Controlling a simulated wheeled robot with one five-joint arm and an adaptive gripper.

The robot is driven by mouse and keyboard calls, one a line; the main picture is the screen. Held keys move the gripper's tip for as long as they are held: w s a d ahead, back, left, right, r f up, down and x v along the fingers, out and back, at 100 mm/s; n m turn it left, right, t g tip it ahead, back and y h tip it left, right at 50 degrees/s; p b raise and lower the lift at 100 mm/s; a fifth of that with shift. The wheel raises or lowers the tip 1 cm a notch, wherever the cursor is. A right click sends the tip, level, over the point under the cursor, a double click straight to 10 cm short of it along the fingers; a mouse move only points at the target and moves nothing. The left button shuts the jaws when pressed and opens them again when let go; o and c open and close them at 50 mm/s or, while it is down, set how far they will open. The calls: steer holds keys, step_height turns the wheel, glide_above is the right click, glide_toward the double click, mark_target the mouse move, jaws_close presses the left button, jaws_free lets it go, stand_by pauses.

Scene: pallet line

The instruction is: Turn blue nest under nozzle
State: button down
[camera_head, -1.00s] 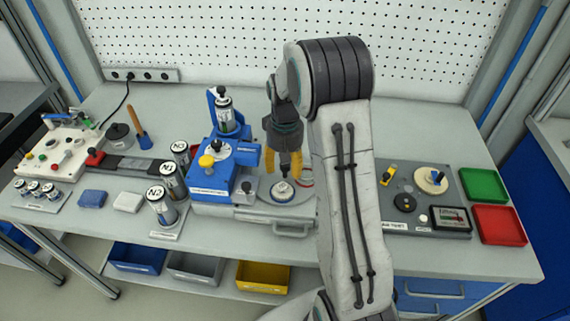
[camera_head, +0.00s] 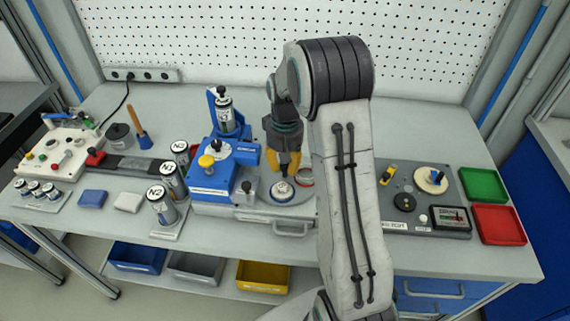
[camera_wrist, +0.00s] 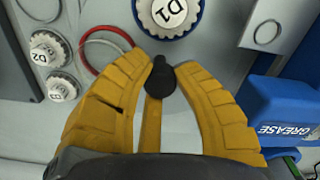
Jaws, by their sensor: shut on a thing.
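My gripper (camera_head: 285,170) points down over the grey turntable (camera_head: 262,196). In the wrist view its yellow fingers (camera_wrist: 162,66) are closed in around a small black knob (camera_wrist: 160,80). A white disc marked D1 (camera_head: 282,190) sits on the near side of the turntable and also shows in the wrist view (camera_wrist: 168,10). A red-ringed nest (camera_head: 306,177) lies to its right, and its ring shows in the wrist view (camera_wrist: 100,30).
Labelled cans (camera_head: 163,205) stand left of the blue unit. Discs D2 (camera_wrist: 50,50) and D3 (camera_wrist: 62,87) lie near the turntable in the wrist view. My arm covers the bench right of the turntable. Green (camera_head: 484,185) and red (camera_head: 499,224) trays lie far right.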

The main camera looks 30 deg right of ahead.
steer(key=shift+f+m, duration=0.1)
steer(key=shift+m, duration=0.2)
steer(key=shift+m+b, duration=0.6)
steer(key=shift+m, duration=1.2)
steer(key=shift+s+m+b, duration=0.1)
steer(key=shift+m+b, duration=0.3)
steer(key=shift+m, duration=2)
steer(key=shift+m+b, duration=0.3)
steer(key=shift+m, duration=4.2)
steer(key=c, duration=0.9)
jaws_free()
steer(key=shift+c, duration=0.2)
